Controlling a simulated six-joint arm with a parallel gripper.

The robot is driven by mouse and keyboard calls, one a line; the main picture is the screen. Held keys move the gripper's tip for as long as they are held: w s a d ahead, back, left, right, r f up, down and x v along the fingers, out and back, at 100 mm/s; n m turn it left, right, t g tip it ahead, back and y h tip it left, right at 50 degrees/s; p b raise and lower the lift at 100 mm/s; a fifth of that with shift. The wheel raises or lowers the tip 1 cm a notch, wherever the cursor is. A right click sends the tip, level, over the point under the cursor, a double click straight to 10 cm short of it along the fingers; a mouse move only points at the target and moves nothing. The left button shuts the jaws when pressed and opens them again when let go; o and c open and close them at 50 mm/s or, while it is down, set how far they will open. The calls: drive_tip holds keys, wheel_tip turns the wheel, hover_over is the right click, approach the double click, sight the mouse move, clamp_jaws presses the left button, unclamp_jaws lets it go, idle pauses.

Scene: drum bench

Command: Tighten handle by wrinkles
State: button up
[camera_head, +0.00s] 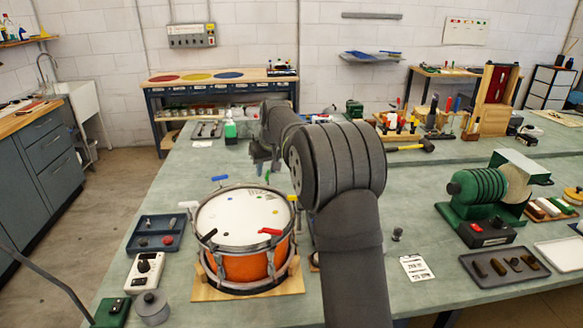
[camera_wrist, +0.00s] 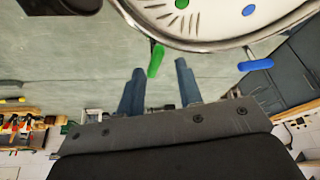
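An orange drum (camera_head: 245,266) with a white head and metal rim stands on a wooden base on the bench. Coloured handles sit around its rim: blue (camera_head: 220,178) at the far side, red (camera_head: 270,231) at the near right, black (camera_head: 210,235) at the near left, and a pale one at the left. In the wrist view the green handle (camera_wrist: 156,60) and the blue handle (camera_wrist: 256,65) stick out from the rim. My gripper (camera_wrist: 159,66) is open, its fingers on either side of the green handle's end, apart from it.
A dark tray (camera_head: 156,234) with small parts and a white device (camera_head: 146,271) stand left of the drum. A green machine (camera_head: 490,205) and a dark parts tray (camera_head: 504,266) are at the right.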

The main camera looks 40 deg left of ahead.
sight(267, 173)
drive_tip(key=s+d+r+m+t+h, duration=0.1)
drive_tip(key=s+r+m, duration=0.15)
drive_tip(key=r, duration=0.35)
drive_tip(key=s+d+r+m+t+h, duration=0.1)
drive_tip(key=s+d+r+m, duration=0.1)
drive_tip(key=r+m, duration=0.35)
drive_tip(key=shift+n+y, duration=0.3)
drive_tip(key=shift+n, duration=0.4)
drive_tip(key=x, duration=1.6)
drive_tip(key=shift+w+a, duration=0.1)
drive_tip(key=shift+a, duration=0.05)
clamp_jaws()
